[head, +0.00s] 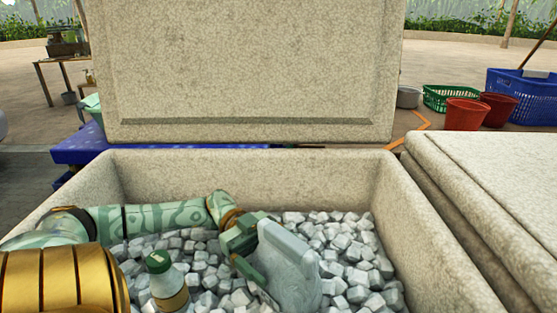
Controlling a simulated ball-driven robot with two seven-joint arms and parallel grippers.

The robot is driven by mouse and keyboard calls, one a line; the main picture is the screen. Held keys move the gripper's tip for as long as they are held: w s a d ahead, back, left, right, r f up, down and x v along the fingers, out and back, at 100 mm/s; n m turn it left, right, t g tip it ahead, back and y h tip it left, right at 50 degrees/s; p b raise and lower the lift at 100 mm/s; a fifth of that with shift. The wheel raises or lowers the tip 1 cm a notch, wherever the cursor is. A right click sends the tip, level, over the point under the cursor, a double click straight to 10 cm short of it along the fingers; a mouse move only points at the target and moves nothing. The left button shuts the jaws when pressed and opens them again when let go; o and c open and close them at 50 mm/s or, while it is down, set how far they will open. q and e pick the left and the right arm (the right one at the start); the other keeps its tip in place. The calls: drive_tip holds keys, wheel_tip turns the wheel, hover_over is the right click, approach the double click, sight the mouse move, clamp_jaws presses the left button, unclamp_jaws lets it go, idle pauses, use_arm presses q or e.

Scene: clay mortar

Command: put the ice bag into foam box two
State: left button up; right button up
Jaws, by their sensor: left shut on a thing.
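The ice bag (288,268) is a pale grey-blue, flat slab with a raised ridge at its top, tilted inside the open foam box (430,235) among white ice cubes. My left gripper (252,250), green, reaches in from the left and is shut on its left side. The bag's lower edge is at the cubes; I cannot tell if it rests on them. I see no number marking the boxes. A second foam box (490,190) stands closed on the right. My right gripper is not in view.
A green-capped bottle (165,280) stands in the ice left of my gripper. The open box's lid (250,65) stands upright behind it. A blue table (75,152) shows behind. Red buckets (466,112), a green basket (447,95) and a blue crate (520,95) stand back right.

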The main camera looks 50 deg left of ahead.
sight(249, 236)
use_arm(q)
drive_tip(key=shift+s+r, duration=0.1)
drive_tip(key=shift+r, duration=0.05)
drive_tip(key=o, duration=1.7)
drive_tip(key=a, duration=0.7)
drive_tip(key=shift+s+a, duration=0.25)
drive_tip(key=shift+s, duration=0.15)
